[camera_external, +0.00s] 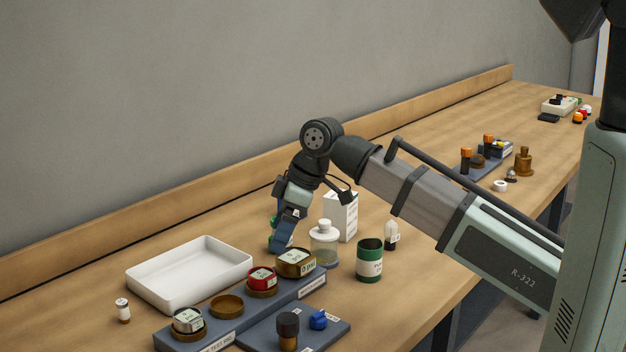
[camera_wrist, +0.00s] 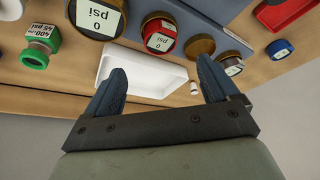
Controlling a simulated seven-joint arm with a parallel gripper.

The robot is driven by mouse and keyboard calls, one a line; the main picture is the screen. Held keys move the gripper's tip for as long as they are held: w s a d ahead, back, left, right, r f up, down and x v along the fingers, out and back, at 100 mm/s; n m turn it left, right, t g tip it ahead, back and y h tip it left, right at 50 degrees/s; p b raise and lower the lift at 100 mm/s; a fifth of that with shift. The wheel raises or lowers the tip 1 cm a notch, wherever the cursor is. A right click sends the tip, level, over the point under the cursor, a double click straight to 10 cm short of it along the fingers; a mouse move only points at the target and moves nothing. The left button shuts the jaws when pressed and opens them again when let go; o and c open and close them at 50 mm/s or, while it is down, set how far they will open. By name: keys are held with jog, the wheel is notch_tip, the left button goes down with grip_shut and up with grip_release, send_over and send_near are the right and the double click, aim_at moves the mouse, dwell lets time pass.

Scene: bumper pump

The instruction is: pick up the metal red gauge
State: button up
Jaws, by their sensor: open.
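The red gauge (camera_external: 262,278) has a white face and sits in a round socket on the blue-grey rack (camera_external: 312,286), between a larger brass gauge (camera_external: 296,264) and an empty brown socket (camera_external: 227,306). In the wrist view the red gauge (camera_wrist: 160,33) shows near the top centre, its label reading 0 psi, beyond the fingertips. My gripper (camera_external: 282,246) points down behind the rack, near the brass gauge and apart from the red one. In the wrist view my gripper (camera_wrist: 162,72) is open, with nothing between its blue fingers.
A white tray (camera_external: 155,289) lies left of the rack. A green gauge (camera_wrist: 42,40), partly hidden externally, is close to my gripper. A glass jar (camera_external: 324,246), white box (camera_external: 345,216) and green can (camera_external: 369,262) stand to the right. A silver gauge (camera_external: 188,322) sits at the rack's near end.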

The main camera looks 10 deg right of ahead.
aim_at(261, 273)
jog(key=shift+x, duration=5.05)
jog(key=shift+a+r, duration=0.1)
jog(key=shift+a, duration=0.05)
jog(key=shift+c, duration=0.2)
jog(key=c, duration=1.2)
